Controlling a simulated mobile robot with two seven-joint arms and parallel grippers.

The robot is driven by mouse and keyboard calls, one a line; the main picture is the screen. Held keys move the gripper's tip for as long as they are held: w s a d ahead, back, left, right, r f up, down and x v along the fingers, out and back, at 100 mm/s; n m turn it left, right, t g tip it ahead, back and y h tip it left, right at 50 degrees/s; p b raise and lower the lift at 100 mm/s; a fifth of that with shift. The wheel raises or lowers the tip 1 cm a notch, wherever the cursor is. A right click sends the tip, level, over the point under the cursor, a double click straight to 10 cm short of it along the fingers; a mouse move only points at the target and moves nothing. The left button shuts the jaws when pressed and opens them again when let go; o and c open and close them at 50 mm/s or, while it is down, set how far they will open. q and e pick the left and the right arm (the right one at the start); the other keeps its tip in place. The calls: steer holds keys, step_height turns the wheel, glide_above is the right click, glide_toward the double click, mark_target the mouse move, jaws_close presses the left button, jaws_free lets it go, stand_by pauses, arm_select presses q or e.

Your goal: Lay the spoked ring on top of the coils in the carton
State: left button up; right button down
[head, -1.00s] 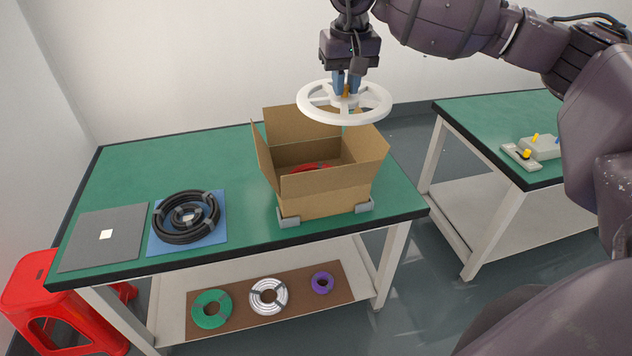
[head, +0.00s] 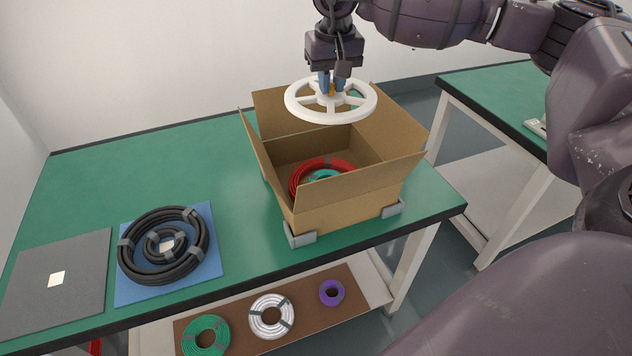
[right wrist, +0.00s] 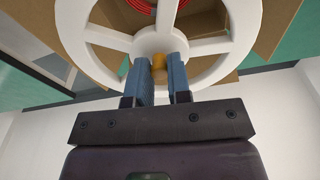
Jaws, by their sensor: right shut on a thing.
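The white spoked ring (head: 331,115) is held level above the open carton (head: 350,205), over its back part. My right gripper (head: 332,88) is shut on the ring's orange-yellow hub knob. The right wrist view shows the blue fingers (right wrist: 160,82) on either side of the knob (right wrist: 159,66), with the white ring (right wrist: 75,30) beyond. Inside the carton lie a red coil (head: 310,172) and a green coil, partly hidden by the front flap. The carton's flaps stand open. My left gripper is not in view.
Black coils (head: 130,262) lie on a blue mat (head: 212,245) left of the carton, beside a grey plate (head: 85,300). Grey corner blocks (head: 300,238) sit at the carton's base. Green, white and purple coils lie on the lower shelf. A second table (head: 490,95) stands to the right.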

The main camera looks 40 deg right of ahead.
steer(key=shift+w+f, duration=0.25)
steer(key=shift+f, duration=0.95)
step_height(320, 180, down, 19)
steer(key=b, duration=0.2)
steer(key=shift+s+r+b, duration=0.1)
steer(key=shift+b, duration=0.25)
steer(key=shift+f, duration=0.3)
steer(key=shift+r, duration=0.1)
steer(key=shift+f, duration=0.45)
steer(key=shift+f, duration=0.2)
